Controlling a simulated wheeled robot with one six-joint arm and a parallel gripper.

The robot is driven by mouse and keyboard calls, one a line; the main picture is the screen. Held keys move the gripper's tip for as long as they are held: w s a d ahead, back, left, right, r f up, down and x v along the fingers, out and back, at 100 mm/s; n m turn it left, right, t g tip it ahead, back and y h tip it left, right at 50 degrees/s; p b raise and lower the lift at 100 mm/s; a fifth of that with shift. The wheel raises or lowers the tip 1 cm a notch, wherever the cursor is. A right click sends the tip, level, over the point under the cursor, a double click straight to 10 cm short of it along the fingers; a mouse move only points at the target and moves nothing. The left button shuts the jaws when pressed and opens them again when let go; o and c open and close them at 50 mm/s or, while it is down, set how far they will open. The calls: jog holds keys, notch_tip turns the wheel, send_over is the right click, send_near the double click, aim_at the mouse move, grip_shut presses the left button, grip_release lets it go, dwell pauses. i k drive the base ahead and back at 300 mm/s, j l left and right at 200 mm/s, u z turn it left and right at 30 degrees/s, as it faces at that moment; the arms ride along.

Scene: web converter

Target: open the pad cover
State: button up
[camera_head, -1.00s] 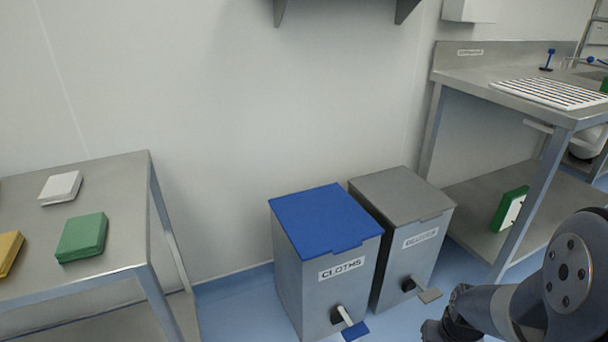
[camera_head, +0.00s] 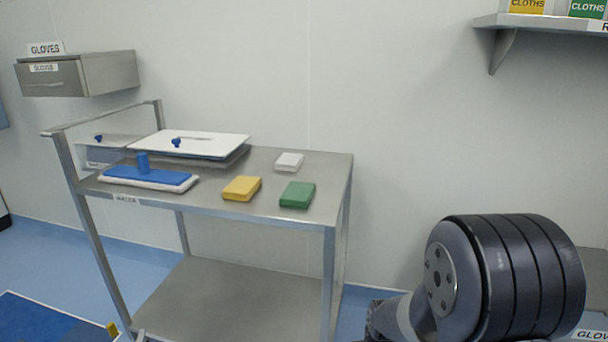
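A steel trolley (camera_head: 262,158) stands against the wall left of centre. On it, a flat white cover with a blue knob (camera_head: 215,143) lies over a low tray, apparently shut. To its left is a second, greyer box with a blue knob on its lid (camera_head: 110,142). No label naming the pad cover is readable, so I cannot tell for certain which lid it is. A blue-topped white pad with an upright blue handle (camera_head: 150,175) lies in front of them. My arm fills the lower right; my gripper is not in view.
Yellow (camera_head: 241,188), green (camera_head: 298,195) and white (camera_head: 289,162) folded cloths lie on the trolley's right half. A rail rises at its left end. A steel GLOVES drawer (camera_head: 95,75) hangs at upper left, a shelf (camera_head: 550,22) at upper right.

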aim_at(218, 144)
jog(key=u, duration=0.9)
